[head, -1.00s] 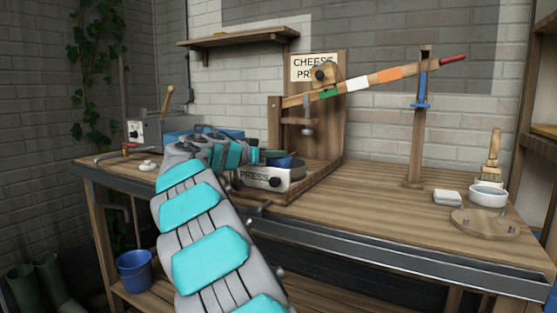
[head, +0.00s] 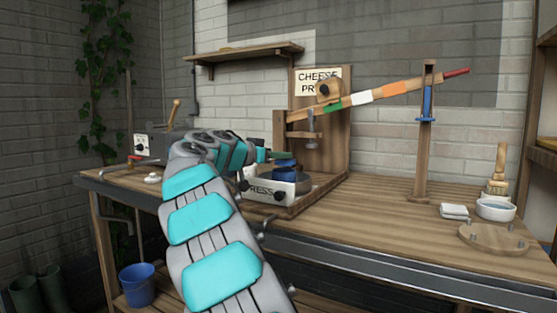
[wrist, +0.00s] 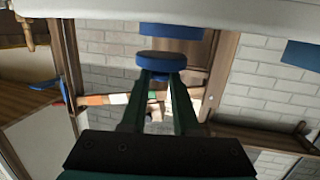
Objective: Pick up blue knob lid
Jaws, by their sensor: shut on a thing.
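The blue knob lid (head: 285,163) is at the tip of my gripper (head: 270,155), over the white round "PRESS" piece at the left of the wooden cheese press. In the wrist view, the fingers of my gripper (wrist: 161,76) close on a round blue part of the lid (wrist: 161,61). Another blue part (wrist: 170,31) shows beyond it against a pale surface; I cannot tell whether the two are joined. The forearm hides part of the bench, and the contact with the white piece is unclear.
The cheese press lever (head: 385,92) slopes above, up to a post (head: 425,150) with a blue clamp. The bench middle is clear.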

